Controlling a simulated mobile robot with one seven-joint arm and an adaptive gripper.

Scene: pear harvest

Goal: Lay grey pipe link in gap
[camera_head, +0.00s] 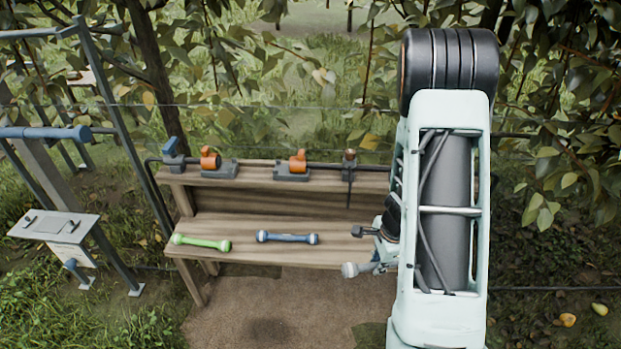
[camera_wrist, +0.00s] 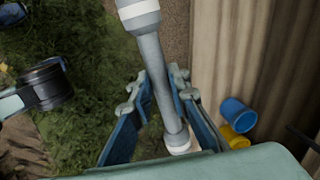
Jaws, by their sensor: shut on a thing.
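The grey pipe link (camera_wrist: 152,62) has white bands near its ends and lies between the two fingers of my gripper (camera_wrist: 160,76) in the wrist view. My gripper (camera_head: 372,250) is shut on it. In the head view one end of the grey link (camera_head: 352,269) sticks out left of my gripper, by the bench's front right; my arm hides the rest. The pipe run along the bench's upper shelf has two orange-topped fittings, a left one (camera_head: 210,158) and a right one (camera_head: 298,161), with an open space between them. The held link is apart from them.
A green link (camera_head: 202,243) and a blue link (camera_head: 287,237) lie on the lower shelf of the wooden bench (camera_head: 240,255). A metal frame (camera_head: 112,130) and a small panel (camera_head: 52,226) stand left. Blue (camera_wrist: 237,112) and yellow (camera_wrist: 233,137) round pieces show in the wrist view.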

